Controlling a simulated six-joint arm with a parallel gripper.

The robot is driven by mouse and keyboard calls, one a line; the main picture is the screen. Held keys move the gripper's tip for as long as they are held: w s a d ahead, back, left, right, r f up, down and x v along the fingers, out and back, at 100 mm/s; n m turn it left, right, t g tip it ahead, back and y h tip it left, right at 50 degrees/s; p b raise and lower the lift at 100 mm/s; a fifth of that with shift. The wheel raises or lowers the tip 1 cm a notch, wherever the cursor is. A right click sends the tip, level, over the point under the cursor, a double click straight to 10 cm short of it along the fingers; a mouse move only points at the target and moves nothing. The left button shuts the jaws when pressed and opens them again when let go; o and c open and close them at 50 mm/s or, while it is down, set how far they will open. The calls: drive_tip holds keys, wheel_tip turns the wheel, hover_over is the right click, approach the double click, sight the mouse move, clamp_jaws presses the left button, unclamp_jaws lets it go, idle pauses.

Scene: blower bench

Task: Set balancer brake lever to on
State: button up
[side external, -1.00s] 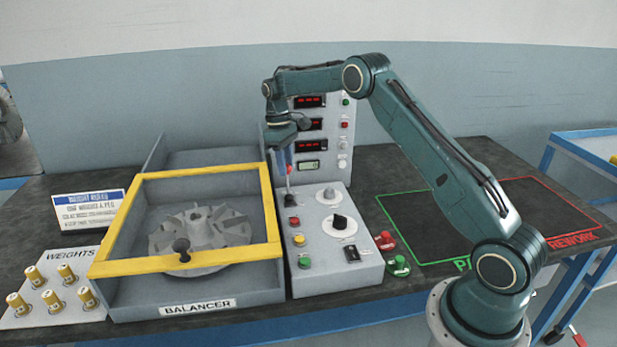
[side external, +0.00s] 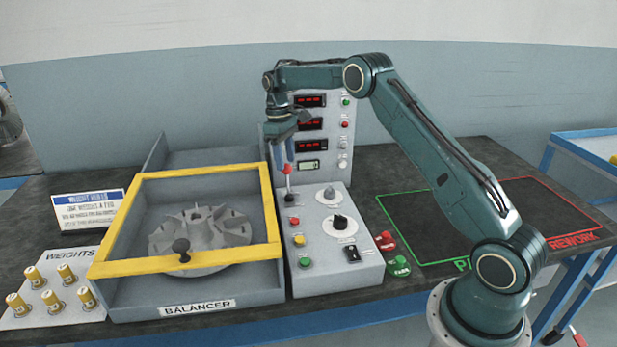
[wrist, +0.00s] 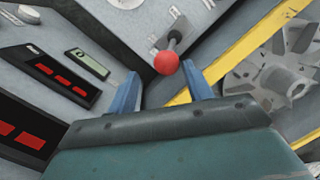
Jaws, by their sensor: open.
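The balancer brake lever is a grey stick with a red ball knob (side external: 287,169), rising from a dark base (side external: 291,198) at the back left of the control box. In the wrist view the red knob (wrist: 166,62) lies just beyond and between the two blue fingertips, without visible contact. My gripper (side external: 284,160) points down above the lever, its fingers apart and empty; it also shows in the wrist view (wrist: 162,88). I cannot read any on or off marking by the lever.
The balancer's yellow-framed cover (side external: 185,262) is close on the left, over a finned rotor (side external: 200,230). The upright display panel (side external: 330,172) stands close behind. Dials and coloured buttons sit in front on the control box (side external: 322,270). The green-outlined area (side external: 420,225) is empty.

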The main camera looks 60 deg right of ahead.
drive_tip(key=shift+w+d+r, duration=0.1)
drive_tip(key=shift+w+r, duration=0.05)
drive_tip(key=shift+r, duration=1.3)
drive_tip(key=shift+w+d+r, duration=0.1)
drive_tip(key=shift+r, duration=1.3)
drive_tip(key=shift+r, duration=0.3)
drive_tip(key=shift+r, duration=1.85)
drive_tip(key=shift+a, duration=0.1)
